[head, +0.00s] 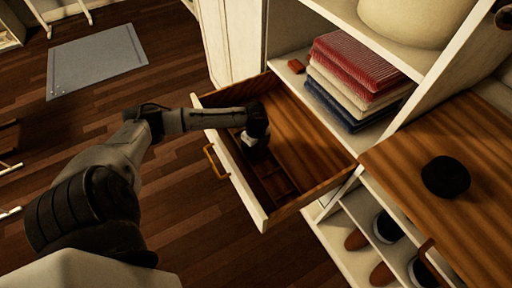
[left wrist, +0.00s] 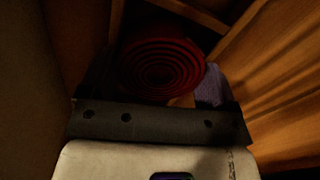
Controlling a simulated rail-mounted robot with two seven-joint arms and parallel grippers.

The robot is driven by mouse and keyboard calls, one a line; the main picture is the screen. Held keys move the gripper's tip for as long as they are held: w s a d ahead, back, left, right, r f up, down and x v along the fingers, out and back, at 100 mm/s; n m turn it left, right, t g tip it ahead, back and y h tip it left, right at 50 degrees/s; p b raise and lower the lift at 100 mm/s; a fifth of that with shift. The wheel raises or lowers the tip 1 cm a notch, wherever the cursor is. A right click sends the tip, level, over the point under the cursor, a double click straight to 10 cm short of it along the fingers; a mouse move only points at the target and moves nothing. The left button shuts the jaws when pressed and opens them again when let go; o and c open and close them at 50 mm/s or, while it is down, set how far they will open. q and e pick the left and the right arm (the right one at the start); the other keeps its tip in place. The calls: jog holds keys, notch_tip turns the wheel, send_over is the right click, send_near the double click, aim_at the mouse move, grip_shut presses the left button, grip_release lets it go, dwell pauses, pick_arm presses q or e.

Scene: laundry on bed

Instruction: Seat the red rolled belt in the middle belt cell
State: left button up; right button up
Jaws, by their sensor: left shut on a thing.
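The red rolled belt (left wrist: 160,68) shows as a dark red spiral in the left wrist view, at the jaws of my left gripper (left wrist: 160,105). My left gripper is shut on it. In the head view my left gripper (head: 256,142) points down into the open drawer (head: 312,128), and the belt is hidden there behind it. The small belt cells (head: 277,182) lie in the drawer's front part, partly in shadow. Wooden dividers (left wrist: 195,15) show just beyond the belt in the left wrist view. I cannot tell which cell is under the belt. My right gripper is out of view.
The drawer's front wall (head: 238,180) and orange handle (head: 214,161) are close to my left arm. Folded cloths (head: 352,78) and a small red block (head: 296,66) rest on the shelf. A black round thing (head: 445,177) lies on the wooden top. Shoes (head: 357,240) stand below. A pale purple thing (left wrist: 211,84) is beside the belt.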

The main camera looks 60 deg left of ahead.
pick_arm(q)
jog(key=shift+f, duration=0.2)
jog(key=shift+f, duration=0.1)
